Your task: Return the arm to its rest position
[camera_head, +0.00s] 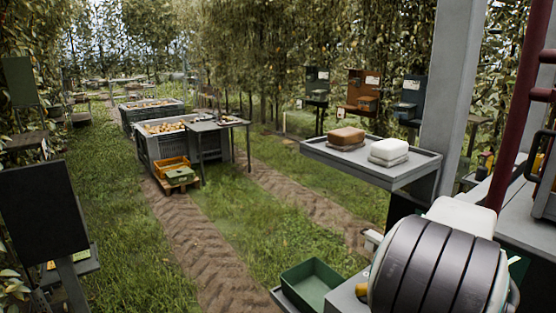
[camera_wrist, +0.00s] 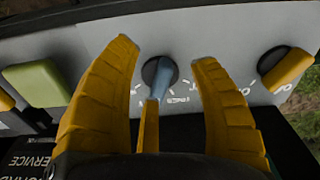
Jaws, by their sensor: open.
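My gripper (camera_wrist: 165,51) shows in the wrist view with its two yellow ribbed fingers spread apart, open and empty. Between the fingers, on a light grey panel (camera_wrist: 225,35), is a round dark dial with a blue-grey lever (camera_wrist: 160,75) pointing down toward the palm. The fingertips lie on either side of the dial; whether they touch the panel I cannot tell. In the head view, a thick dark banded part of my arm fills the lower right, and I cannot make out my gripper there.
The panel also carries a green button (camera_wrist: 36,83) and a yellow knob (camera_wrist: 286,68). In the head view, a green tray (camera_head: 310,284) stands near my arm. A grey shelf (camera_head: 330,155) holds a brown and a white block. Crates of pears (camera_head: 165,145) stand along the grassy row.

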